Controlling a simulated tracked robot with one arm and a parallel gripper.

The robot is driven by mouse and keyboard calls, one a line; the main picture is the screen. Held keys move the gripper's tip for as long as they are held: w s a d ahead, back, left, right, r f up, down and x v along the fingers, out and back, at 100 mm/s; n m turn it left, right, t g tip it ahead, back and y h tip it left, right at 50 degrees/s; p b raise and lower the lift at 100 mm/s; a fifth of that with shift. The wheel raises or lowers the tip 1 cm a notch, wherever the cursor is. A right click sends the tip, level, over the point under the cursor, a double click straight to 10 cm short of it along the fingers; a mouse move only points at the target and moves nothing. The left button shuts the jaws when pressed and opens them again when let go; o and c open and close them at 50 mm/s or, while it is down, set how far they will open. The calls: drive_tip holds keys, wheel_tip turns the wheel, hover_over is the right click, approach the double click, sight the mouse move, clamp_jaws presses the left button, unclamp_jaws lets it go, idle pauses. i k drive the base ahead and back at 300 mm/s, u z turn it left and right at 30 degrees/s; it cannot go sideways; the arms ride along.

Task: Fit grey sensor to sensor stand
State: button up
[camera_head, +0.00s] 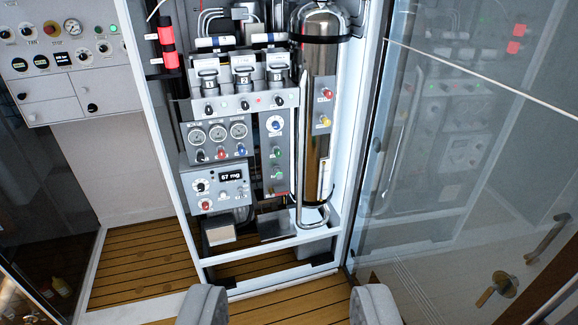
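My gripper (288,304) shows at the bottom edge as two grey fingers set wide apart. It is open, with only the wooden floor visible between the fingers, well in front of the panel. I cannot tell for sure which part is the grey sensor or the sensor stand. Three grey capped units (243,76) stand in a row on a ledge (243,103) in the upper part of the panel. Two pale cylinders with blue bands (213,42) lie above them. A small grey box (220,235) sits low in the frame, below the display unit (215,187).
A tall shiny cylinder (317,120) stands at the panel's right. A glass door (470,160) with a handle (548,238) fills the right side. A white control panel (68,55) hangs at upper left. The wooden floor (145,262) before it is clear.

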sight(278, 175)
drive_tip(key=z, duration=0.15)
drive_tip(key=i, duration=0.5)
drive_tip(key=u, duration=1.95)
drive_tip(key=i, duration=2.2)
drive_tip(key=z, duration=1.95)
